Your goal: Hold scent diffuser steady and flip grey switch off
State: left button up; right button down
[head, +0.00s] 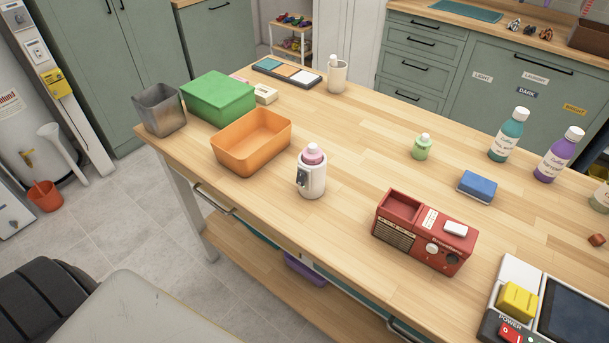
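The scent diffuser (315,180) appears to be the white cylinder with a pink bottle in its top. It stands upright near the front edge of the wooden table, right of the orange bin. A grey switch (302,176) sits on a dark plate on its left-facing side. The switch is too small to tell which way it is set. Neither of my grippers is in view, and nothing touches the diffuser.
On the table (380,130) are an orange bin (240,160), a green box (218,97), a grey metal bin (160,112), a red radio-like box (420,245), a blue sponge (477,187) and several bottles. A control panel (510,280) stands front right. The table around the diffuser is clear.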

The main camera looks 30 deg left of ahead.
aim_at(301, 177)
jog(key=k+j+z, duration=0.1)
jog(key=j+z, duration=0.25)
jog(key=j, duration=1.45)
